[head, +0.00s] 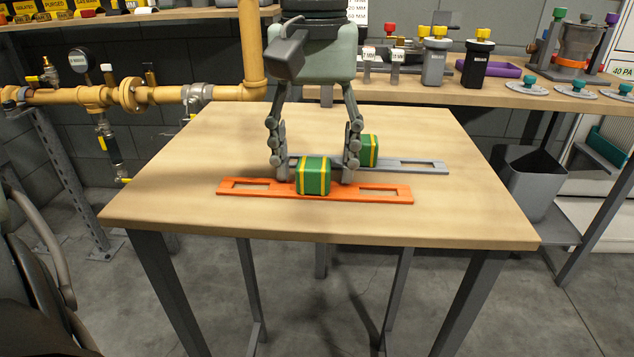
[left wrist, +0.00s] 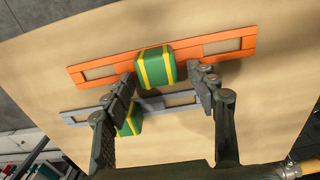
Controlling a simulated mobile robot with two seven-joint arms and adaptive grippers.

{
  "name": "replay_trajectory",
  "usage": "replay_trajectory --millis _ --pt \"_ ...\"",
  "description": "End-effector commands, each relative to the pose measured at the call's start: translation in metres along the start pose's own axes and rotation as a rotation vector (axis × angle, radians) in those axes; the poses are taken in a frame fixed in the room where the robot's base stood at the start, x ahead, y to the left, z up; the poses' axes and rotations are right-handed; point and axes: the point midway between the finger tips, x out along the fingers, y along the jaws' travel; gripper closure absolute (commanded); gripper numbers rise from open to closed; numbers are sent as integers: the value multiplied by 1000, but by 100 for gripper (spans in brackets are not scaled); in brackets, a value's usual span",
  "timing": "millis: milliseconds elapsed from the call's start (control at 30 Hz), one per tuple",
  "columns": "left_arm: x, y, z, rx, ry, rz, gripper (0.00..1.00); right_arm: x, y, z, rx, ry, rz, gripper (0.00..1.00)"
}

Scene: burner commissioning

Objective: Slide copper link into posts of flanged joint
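The copper link (head: 345,195) is a flat orange bar with a slot near each end and a green, yellow-striped block (head: 313,175) on its middle. It lies flat on the wooden table and also shows in the left wrist view (left wrist: 213,43). My left gripper (head: 315,178) is open and points down, its fingers on either side of that block. The left wrist view shows a gap between each fingertip and the block (left wrist: 155,68). A yellow pipe flange (head: 130,95) shows at the back left; I cannot tell its posts. My right gripper is out of view.
A grey slotted bar (head: 415,165) with a similar green block (head: 369,150) lies just behind the copper link. The table (head: 180,210) is otherwise clear. Yellow piping with a gauge (head: 79,60) runs behind left. A workbench (head: 530,95) with canisters stands behind right.

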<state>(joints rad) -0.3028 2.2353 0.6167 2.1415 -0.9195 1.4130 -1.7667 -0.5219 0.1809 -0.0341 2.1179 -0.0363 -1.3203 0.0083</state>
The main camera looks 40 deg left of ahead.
Motion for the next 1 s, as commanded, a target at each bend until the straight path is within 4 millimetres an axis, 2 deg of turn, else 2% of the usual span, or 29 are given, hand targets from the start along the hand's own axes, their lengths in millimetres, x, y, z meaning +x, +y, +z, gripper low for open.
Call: replay_trajectory --millis 33,433,667,1000 --pt "0 0 0 0 0 0 51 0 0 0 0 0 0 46" --pt "0 0 0 0 0 0 100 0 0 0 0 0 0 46" --pt "-8 0 0 0 1 0 100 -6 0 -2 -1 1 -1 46" --pt "-36 0 0 0 1 0 100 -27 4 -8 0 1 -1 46"
